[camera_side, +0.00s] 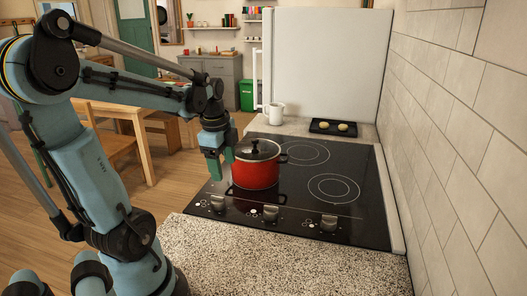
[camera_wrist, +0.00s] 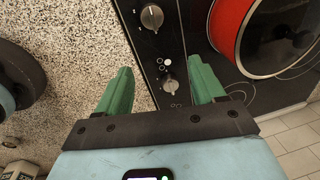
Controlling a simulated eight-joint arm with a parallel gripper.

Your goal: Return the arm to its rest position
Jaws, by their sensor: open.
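My gripper (camera_side: 220,164) has green fingers and hangs beside the left side of a red pot with a glass lid, above the left part of the black cooktop. The wrist view shows the gripper (camera_wrist: 160,72) open, with nothing between its fingers; a cooktop knob (camera_wrist: 170,85) lies beyond the gap. The red pot (camera_side: 254,174) stands upright on the cooktop with its lid on. In the wrist view the pot (camera_wrist: 229,28) is at upper right, apart from the fingers. My arm reaches in from the left, bent at the elbow.
The black cooktop (camera_side: 365,215) has several front knobs. Speckled counter (camera_side: 270,262) lies in front. A white mug (camera_side: 276,112) and a dark tray (camera_side: 320,131) with two pale round items stand behind. A tiled wall (camera_side: 460,130) bounds the right. A wooden table (camera_side: 125,108) stands at left.

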